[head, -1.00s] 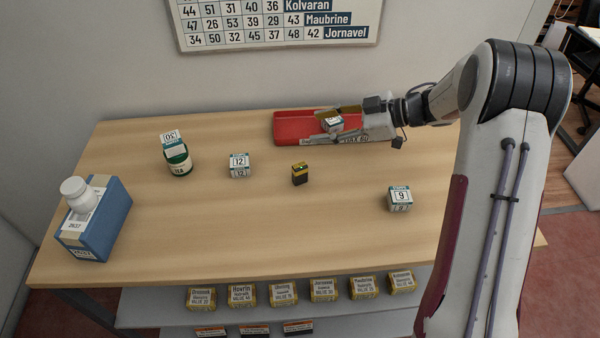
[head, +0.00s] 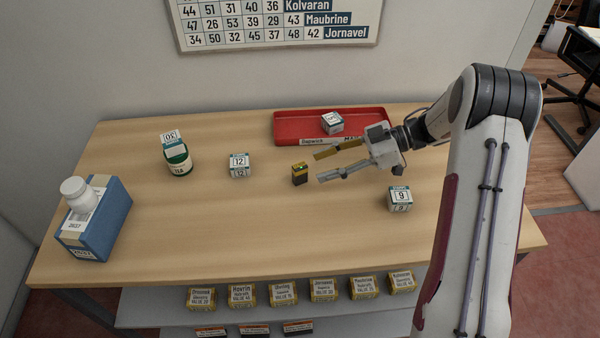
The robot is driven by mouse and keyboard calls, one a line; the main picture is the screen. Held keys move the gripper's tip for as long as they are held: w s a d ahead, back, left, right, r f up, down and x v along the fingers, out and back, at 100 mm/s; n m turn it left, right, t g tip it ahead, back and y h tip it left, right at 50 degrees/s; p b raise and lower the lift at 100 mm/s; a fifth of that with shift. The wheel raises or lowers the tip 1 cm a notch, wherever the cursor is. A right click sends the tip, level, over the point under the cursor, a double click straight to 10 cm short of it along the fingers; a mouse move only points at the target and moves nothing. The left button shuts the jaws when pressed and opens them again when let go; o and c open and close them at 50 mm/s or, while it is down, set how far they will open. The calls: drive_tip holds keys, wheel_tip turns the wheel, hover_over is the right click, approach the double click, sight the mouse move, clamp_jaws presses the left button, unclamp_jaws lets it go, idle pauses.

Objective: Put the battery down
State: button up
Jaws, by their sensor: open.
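The battery (head: 300,174), a small black block with a yellowish top, stands upright on the wooden counter near its middle. My gripper (head: 317,166) is open, its two fingers pointing left toward the battery. The fingertips are just right of the battery and appear apart from it. Nothing is seen between the fingers.
A red tray (head: 289,128) at the back holds a small white box (head: 332,123). Boxes marked 12 (head: 239,166) and 9 (head: 400,199) stand left and right. A green jar (head: 178,160) and a blue box (head: 97,226) with a white bottle (head: 78,195) are farther left.

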sight(300, 172)
drive_tip(key=shift+x, duration=0.9)
drive_tip(key=shift+a, duration=0.1)
drive_tip(key=shift+x, duration=2.55)
drive_tip(key=shift+w, duration=0.15)
clamp_jaws()
